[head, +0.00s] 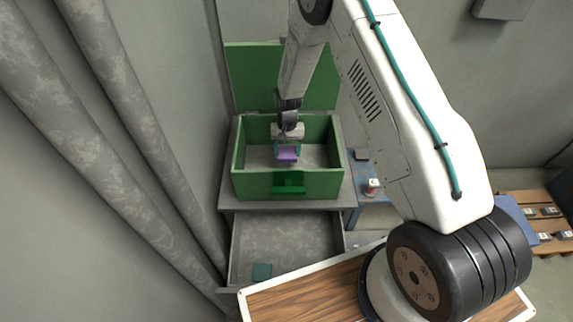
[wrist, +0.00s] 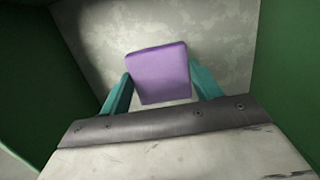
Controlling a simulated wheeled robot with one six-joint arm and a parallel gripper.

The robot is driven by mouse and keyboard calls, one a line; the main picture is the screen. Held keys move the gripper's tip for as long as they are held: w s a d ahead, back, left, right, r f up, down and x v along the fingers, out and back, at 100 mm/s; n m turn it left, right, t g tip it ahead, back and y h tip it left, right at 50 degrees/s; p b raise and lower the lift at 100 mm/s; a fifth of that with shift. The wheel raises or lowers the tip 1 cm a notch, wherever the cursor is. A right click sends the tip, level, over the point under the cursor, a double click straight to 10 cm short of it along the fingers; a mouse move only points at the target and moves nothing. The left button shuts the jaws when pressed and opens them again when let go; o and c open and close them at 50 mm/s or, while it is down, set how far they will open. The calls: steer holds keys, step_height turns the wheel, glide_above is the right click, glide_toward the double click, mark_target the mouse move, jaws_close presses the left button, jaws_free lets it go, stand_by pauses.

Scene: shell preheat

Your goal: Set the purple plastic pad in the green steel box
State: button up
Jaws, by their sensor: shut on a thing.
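The purple pad (head: 288,155) is between the teal fingers of my gripper (head: 288,148), inside the open green box (head: 250,185). In the wrist view the purple pad (wrist: 159,73) sits between the two fingers of my gripper (wrist: 160,88), which is shut on it. Grey box floor (wrist: 220,35) shows behind the pad, and green walls (wrist: 25,70) stand on both sides. I cannot tell whether the pad touches the floor. The box's green lid (head: 260,75) stands raised at the back.
The box stands on a grey stand with an open grey drawer-like tray (head: 285,240) below, holding a small dark teal piece (head: 261,271). A wood-topped surface (head: 310,296) is in front. A blue table (head: 365,185) with small items is to the right. Large pipes (head: 110,150) run at left.

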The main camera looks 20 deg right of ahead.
mark_target(287, 162)
steer(key=shift+f, duration=3.4)
steer(key=o, duration=1.1)
steer(key=shift+f, duration=0.1)
steer(key=shift+c, duration=0.2)
